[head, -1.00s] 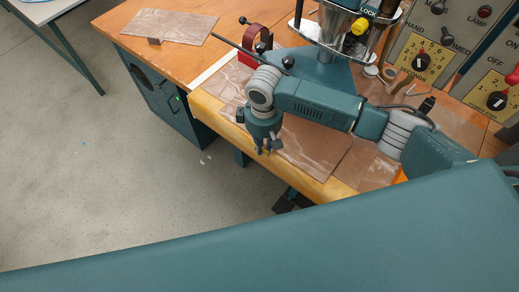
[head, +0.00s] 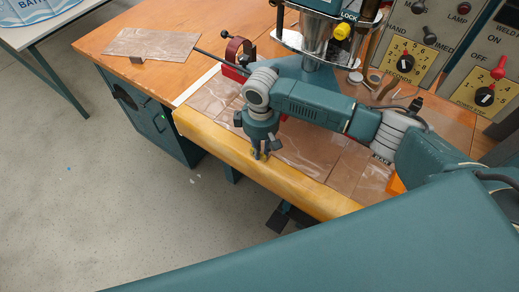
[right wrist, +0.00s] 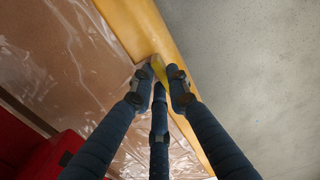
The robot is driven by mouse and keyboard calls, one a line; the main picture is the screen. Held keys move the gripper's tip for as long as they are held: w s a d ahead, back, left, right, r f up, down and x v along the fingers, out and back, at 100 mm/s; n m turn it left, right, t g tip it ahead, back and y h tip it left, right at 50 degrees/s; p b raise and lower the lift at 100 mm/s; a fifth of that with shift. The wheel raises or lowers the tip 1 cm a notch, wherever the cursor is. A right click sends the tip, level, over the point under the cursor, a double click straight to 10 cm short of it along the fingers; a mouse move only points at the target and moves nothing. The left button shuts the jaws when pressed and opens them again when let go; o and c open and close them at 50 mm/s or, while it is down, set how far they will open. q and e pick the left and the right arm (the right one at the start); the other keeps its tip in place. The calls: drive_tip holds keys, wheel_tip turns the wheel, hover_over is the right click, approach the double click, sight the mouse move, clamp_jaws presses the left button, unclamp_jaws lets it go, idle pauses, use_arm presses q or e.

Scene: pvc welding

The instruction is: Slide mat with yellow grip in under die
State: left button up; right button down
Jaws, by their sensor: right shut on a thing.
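A clear-filmed brown mat (head: 310,151) lies flat on the bench at its front edge, below the press. In the right wrist view the mat (right wrist: 65,65) lies left of the fingers, and a small yellow grip (right wrist: 158,68) shows between the fingertips. My right gripper (head: 261,154) points down at the front edge of the mat; in the wrist view its fingers (right wrist: 160,80) are shut on the yellow grip. The die under the press is hidden behind my right arm, so I cannot tell how the mat lies to it. My left gripper is not in view.
The press head (head: 315,32) stands behind my arm. A control panel (head: 440,50) with dials is at the right. A red clamp (head: 237,56) stands left of the press. Another sheet (head: 152,44) lies at the far left. A yellow edge strip (head: 280,182) borders the bench front.

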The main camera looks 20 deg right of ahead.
idle(0.3)
drive_tip(key=c, duration=1.6)
unclamp_jaws()
